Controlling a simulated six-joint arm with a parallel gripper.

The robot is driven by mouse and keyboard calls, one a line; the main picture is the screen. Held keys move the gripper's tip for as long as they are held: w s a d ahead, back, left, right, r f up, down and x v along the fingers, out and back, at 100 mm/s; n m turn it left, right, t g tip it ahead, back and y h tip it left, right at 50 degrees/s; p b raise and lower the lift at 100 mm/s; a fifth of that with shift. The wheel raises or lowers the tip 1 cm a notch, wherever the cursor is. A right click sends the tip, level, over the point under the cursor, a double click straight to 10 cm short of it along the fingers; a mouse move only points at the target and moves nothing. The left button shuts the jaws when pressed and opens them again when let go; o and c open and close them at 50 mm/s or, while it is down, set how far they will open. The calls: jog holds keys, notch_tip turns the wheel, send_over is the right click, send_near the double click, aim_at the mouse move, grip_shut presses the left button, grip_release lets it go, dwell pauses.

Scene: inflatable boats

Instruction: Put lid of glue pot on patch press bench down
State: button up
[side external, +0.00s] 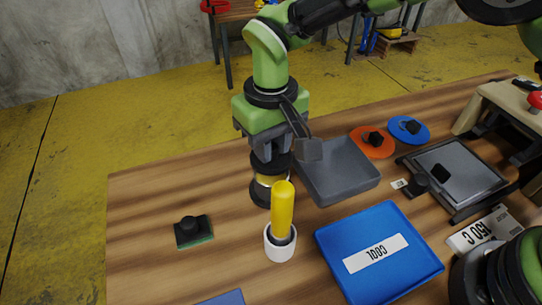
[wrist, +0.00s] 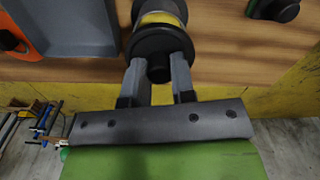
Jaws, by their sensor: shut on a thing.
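The glue pot (side external: 266,192) is a dark round pot with a yellow band, standing on the wooden bench left of the grey tray. Its yellow band also shows in the wrist view (wrist: 160,18). The black round lid (side external: 271,164) is at the pot's mouth, roughly level; I cannot tell whether it touches the rim. My gripper (side external: 272,150) points down over the pot. In the wrist view my gripper (wrist: 158,77) has its two fingers on either side of the knob of the lid (wrist: 160,42), shut on it.
A white cup (side external: 280,247) with a yellow stick (side external: 283,208) stands close in front of the pot. A grey tray (side external: 338,180), blue COOL tray (side external: 330,238), orange disc (side external: 372,142), blue disc (side external: 409,130) and press (side external: 455,175) lie right. A green-edged black block (side external: 193,231) lies left, amid clear bench.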

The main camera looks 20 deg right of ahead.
notch_tip(320, 180, up, 6)
jog(key=shift+r, duration=0.1)
jog(key=shift+s+d+f, duration=0.2)
jog(key=shift+s, duration=0.2)
jog(key=s+d+f, duration=0.3)
jog(key=s+d, duration=0.1)
jog(key=s, duration=0.4)
send_near(376, 252)
jog(key=shift+f, duration=3.1)
jog(key=shift+f, duration=0.15)
jog(key=o, duration=0.9)
